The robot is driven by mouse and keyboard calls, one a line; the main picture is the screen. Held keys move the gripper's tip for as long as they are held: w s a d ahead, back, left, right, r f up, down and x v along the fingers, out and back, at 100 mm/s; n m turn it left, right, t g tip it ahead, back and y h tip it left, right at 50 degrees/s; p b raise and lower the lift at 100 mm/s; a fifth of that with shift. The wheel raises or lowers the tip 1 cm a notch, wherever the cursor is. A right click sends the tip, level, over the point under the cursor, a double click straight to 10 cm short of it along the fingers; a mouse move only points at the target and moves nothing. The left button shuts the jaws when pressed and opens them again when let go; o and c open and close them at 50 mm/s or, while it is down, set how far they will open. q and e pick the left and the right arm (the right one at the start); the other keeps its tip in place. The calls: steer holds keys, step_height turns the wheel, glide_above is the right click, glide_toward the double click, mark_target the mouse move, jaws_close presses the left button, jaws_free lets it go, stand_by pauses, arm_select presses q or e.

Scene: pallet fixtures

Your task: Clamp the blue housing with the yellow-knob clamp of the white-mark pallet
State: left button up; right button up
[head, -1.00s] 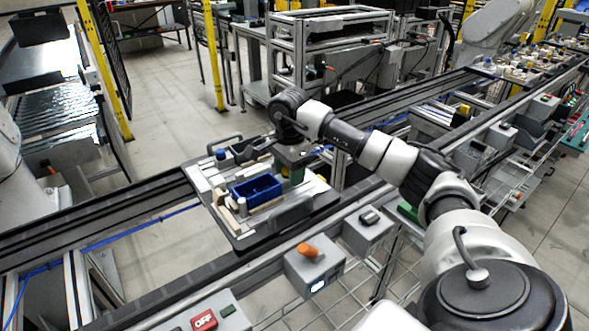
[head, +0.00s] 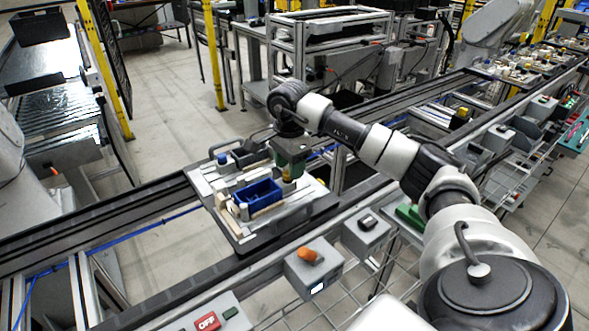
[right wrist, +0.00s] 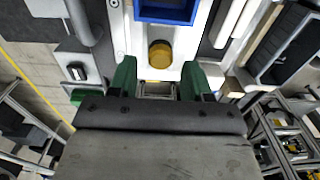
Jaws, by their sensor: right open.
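The blue housing (head: 258,194) is an open-topped blue box on the light plate of the pallet (head: 222,213). It also shows at the top of the right wrist view (right wrist: 168,10). The yellow knob (right wrist: 160,54) of a clamp stands beside the housing, apart from its wall. In the head view the yellow knob (head: 287,175) shows just below my right gripper (head: 291,172). My right gripper's two green fingers (right wrist: 160,80) are spread and empty, with the knob ahead of the gap between them. I cannot make out a white mark. My left gripper is not in view.
A blue knob (head: 222,159) and dark handles stand on the pallet's far side. The pallet sits on a rail conveyor (head: 120,225). Control boxes, one with an orange switch (head: 308,253), line its front. Another loaded pallet (head: 520,65) is far right.

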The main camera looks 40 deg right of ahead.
steer(key=shift+r+p, duration=1.55)
steer(key=shift+r, duration=0.75)
